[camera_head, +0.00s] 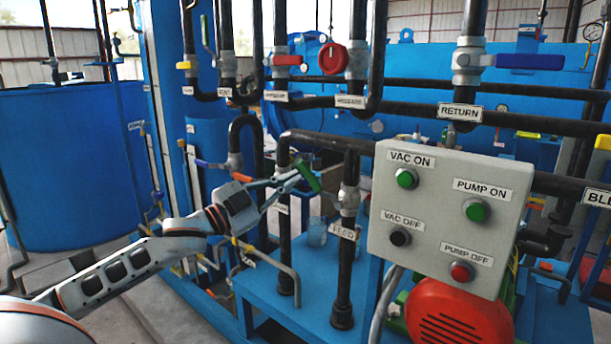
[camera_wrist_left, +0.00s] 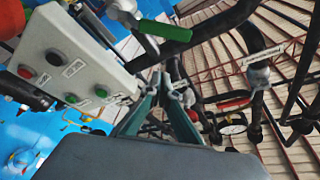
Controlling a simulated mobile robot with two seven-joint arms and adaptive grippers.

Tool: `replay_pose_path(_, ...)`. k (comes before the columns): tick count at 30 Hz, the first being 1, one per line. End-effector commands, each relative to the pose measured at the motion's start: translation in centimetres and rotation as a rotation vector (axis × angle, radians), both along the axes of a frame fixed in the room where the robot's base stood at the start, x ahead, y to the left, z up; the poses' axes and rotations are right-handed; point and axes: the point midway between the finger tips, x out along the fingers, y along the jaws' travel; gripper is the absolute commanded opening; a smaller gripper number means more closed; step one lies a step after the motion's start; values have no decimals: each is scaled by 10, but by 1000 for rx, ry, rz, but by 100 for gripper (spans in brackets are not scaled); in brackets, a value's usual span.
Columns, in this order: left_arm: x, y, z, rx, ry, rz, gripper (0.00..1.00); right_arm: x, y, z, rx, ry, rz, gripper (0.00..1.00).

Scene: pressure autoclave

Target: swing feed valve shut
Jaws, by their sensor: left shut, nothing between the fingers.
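The feed valve (camera_head: 348,198) sits on a black vertical pipe above the FEED label (camera_head: 342,231). Its green lever handle (camera_head: 308,176) sticks out to the left of the valve, across the pipe's line rather than along it. My left gripper (camera_head: 293,180) comes in from the left, its fingertips close to the left side of the green handle. In the left wrist view the fingers (camera_wrist_left: 164,88) are together and empty, and a green handle (camera_wrist_left: 165,30) lies beyond their tips. I cannot tell whether they touch it. My right gripper is not in view.
A grey control box (camera_head: 445,215) with several buttons stands right of the feed valve, above a red motor cover (camera_head: 458,312). Black pipes surround the handle. An orange-red handle (camera_head: 268,182) is just left of my fingertips. A blue platform (camera_head: 310,265) lies below.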

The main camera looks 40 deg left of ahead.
Motion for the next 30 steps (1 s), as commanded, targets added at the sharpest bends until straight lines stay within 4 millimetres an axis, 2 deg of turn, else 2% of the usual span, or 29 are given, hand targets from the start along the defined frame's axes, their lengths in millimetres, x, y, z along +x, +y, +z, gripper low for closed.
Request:
replay_pose_path(25, 74, -24, 21, -2, -2, 0, 0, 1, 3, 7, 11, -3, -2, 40)
replay_pose_path(30, 76, -8, 0, -1, 5, 2, 0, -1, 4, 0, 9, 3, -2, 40)
